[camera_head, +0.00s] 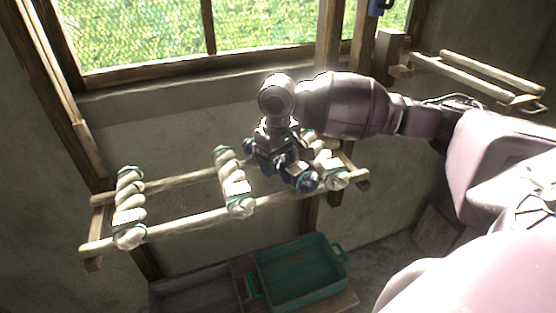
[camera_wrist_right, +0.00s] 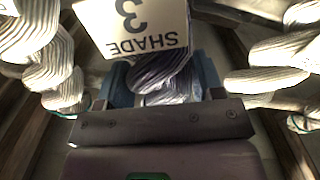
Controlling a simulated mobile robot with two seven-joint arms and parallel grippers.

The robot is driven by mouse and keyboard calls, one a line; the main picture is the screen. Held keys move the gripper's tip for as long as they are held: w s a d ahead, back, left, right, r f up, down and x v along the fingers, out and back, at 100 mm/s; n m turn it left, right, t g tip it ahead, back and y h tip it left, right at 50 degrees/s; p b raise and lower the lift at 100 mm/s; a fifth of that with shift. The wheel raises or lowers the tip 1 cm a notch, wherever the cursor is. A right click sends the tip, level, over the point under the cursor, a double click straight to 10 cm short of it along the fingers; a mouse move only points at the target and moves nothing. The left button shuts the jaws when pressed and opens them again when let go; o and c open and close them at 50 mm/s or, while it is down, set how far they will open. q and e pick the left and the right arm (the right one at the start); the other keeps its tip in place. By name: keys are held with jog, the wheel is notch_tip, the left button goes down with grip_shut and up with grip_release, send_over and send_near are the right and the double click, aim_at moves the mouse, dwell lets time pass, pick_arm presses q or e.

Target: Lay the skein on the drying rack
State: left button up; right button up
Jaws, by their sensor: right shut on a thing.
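The drying rack (camera_head: 185,225) is two wooden rails under the window. Three pale twisted skeins lie across it: one at the left end (camera_head: 130,200), one in the middle (camera_head: 232,180) and one at the right end (camera_head: 333,172). My right gripper (camera_head: 285,172) is over the rails between the middle and right skeins. It is shut on a darker grey-blue skein (camera_wrist_right: 160,80), with a white tag (camera_wrist_right: 135,25) reading "SHADE 3" in front of it. I cannot tell whether this skein touches the rails. The left gripper is out of view.
Pale skeins flank the held one closely, at left (camera_wrist_right: 45,55) and right (camera_wrist_right: 270,65) in the wrist view. A teal crate (camera_head: 322,284) and a grey tray (camera_head: 195,295) stand below. Another wooden rack (camera_head: 490,72) is at upper right. The rack is free between its left and middle skeins.

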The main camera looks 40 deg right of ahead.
jog(key=shift+f, duration=0.45)
jog(key=o, duration=1.2)
jog(key=shift+c, duration=0.2)
notch_tip(320, 180, up, 11)
jog(key=shift+f+b, duration=0.15)
jog(key=shift+b, duration=0.2)
